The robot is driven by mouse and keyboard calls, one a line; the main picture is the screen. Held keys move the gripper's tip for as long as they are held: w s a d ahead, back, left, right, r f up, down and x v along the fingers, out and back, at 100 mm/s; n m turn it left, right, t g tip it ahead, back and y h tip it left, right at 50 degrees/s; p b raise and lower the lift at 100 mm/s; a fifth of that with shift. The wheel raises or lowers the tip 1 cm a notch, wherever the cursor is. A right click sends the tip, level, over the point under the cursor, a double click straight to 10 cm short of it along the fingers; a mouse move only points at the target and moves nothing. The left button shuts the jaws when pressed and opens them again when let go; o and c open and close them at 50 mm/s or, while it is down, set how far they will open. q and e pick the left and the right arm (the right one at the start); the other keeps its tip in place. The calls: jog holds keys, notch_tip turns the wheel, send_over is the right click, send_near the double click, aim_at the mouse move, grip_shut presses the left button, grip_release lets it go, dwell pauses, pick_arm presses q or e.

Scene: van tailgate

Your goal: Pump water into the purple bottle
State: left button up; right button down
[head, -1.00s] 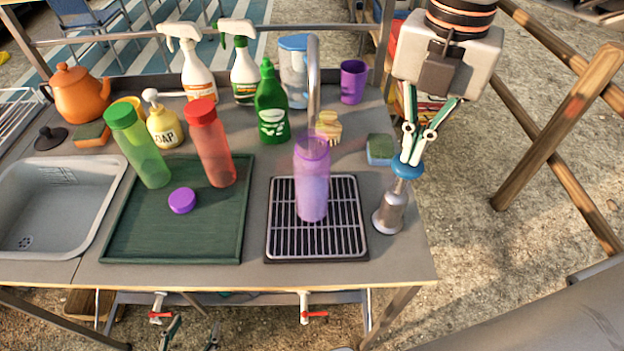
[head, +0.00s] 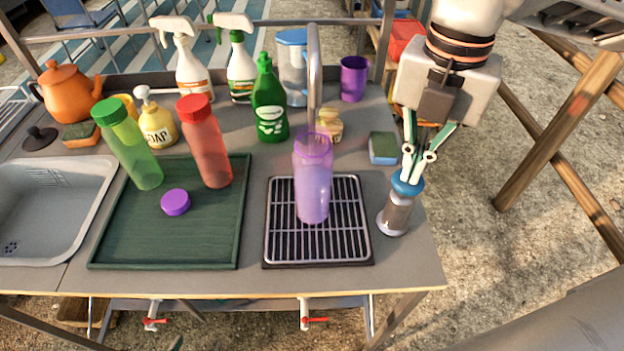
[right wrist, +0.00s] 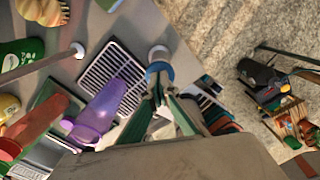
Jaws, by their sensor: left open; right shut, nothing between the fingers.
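The purple bottle (head: 313,190) stands upright, open-topped, on the black drain grate (head: 271,222). The metal spout (head: 315,75) rises behind it and reaches over its mouth. A paler zone fills its lower part; I cannot tell for certain if that is water. The pump, with a blue knob (head: 408,185) and grey body (head: 396,212), stands right of the grate. My right gripper (head: 408,174) is shut and empty, tips down on the knob; the right wrist view shows the knob (right wrist: 160,71) too. Only a tip of my open left gripper (head: 177,343) shows below the counter.
A purple lid (head: 175,202) lies on the green tray (head: 165,250), where green (head: 128,145) and red (head: 206,145) bottles stand. A sponge (head: 383,148) lies behind the pump. Spray bottles, a green bottle and a purple cup (head: 354,78) line the back. Red-handled taps (head: 306,318) hang below.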

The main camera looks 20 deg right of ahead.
jog(key=shift+r+p, duration=1.4)
jog(key=shift+r, duration=1)
pick_arm(q)
jog(key=r, duration=0.1)
jog(key=w+r, duration=0.1)
jog(key=r, duration=0.2)
jog(key=shift+w+r, duration=0.15)
jog(key=shift+w, duration=0.25)
pick_arm(e)
jog(key=shift+f, duration=0.1)
pick_arm(q)
jog(key=shift+t, duration=0.6)
jog(key=r+p, duration=0.1)
jog(key=w+r+p, duration=0.1)
jog(key=r, duration=0.1)
jog(key=r+p, duration=0.1)
jog(key=r, duration=0.1)
jog(key=shift+w+r+p, duration=0.15)
jog(key=shift+w+p, duration=0.15)
jog(key=shift+p, duration=0.05)
pick_arm(e)
notch_tip(320, 180, up, 6)
